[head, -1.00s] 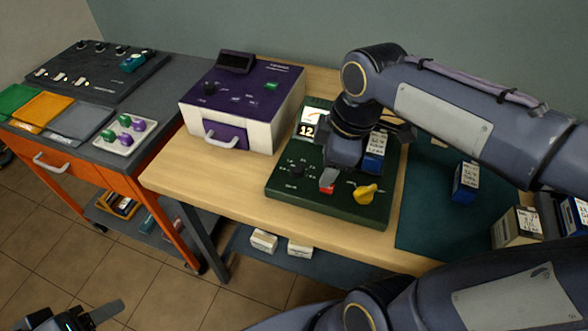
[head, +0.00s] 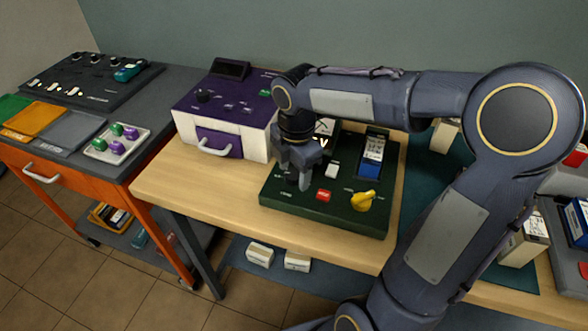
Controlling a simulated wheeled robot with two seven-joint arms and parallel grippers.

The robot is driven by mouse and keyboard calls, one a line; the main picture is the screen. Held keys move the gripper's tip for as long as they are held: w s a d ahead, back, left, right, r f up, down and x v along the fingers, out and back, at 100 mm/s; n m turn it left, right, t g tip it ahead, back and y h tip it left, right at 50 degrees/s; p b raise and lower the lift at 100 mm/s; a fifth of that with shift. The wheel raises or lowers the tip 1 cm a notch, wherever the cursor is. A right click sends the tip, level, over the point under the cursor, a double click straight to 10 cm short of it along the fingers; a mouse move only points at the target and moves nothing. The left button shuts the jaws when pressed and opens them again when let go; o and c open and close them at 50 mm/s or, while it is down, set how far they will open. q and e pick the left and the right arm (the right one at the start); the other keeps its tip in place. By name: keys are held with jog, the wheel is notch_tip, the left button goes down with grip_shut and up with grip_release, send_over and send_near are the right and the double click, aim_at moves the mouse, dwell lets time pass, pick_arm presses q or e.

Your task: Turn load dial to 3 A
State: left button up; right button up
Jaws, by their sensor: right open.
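The dark green tester box (head: 330,216) stands on the wooden bench. It has a yellow knob (head: 361,201) at its right front, a red button (head: 323,195) in the middle and a white switch (head: 331,171) behind it. A blue battery (head: 373,158) stands in the box's back right. My right gripper (head: 297,180) is open and points down over the left part of the panel, where a small black dial with a printed scale sits. The fingers hide most of this dial, so its setting and any contact cannot be told. My left gripper is out of view.
A purple and white device (head: 225,112) stands left of the tester. My right arm covers much of the bench's right side, with batteries and a teal mat (head: 417,178) there. The bench front (head: 220,195) is clear. An orange cart (head: 115,195) stands at left.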

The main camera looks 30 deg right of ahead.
jog(key=c, duration=1)
jog(key=shift+o, duration=0.2)
